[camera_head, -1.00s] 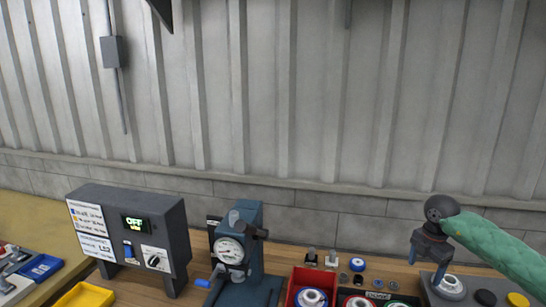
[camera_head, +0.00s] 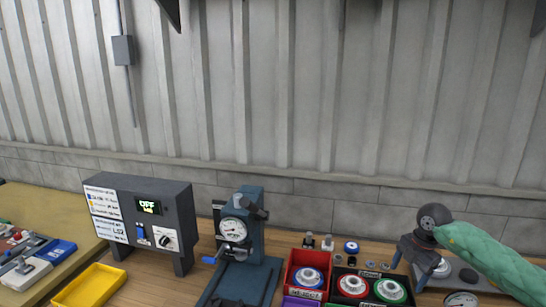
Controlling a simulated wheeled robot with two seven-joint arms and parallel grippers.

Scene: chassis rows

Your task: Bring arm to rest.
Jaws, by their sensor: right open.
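My right arm, in a green sleeve, comes in from the right in the head view. My right gripper (camera_head: 408,268) is dark and points down over the bench, beside a round metal part on a grey fixture (camera_head: 468,276). Its jaws are open, and I see nothing held between them. Part of the fixture is hidden behind the gripper and arm. My left gripper is not in view.
A grey control box (camera_head: 125,190) reading OFF and a blue press with a dial gauge (camera_head: 240,240) stand on the wooden bench. A yellow bin (camera_head: 90,287), a red tray (camera_head: 292,272) and a black tray with ringed parts (camera_head: 370,299) sit in front. A ribbed wall is behind.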

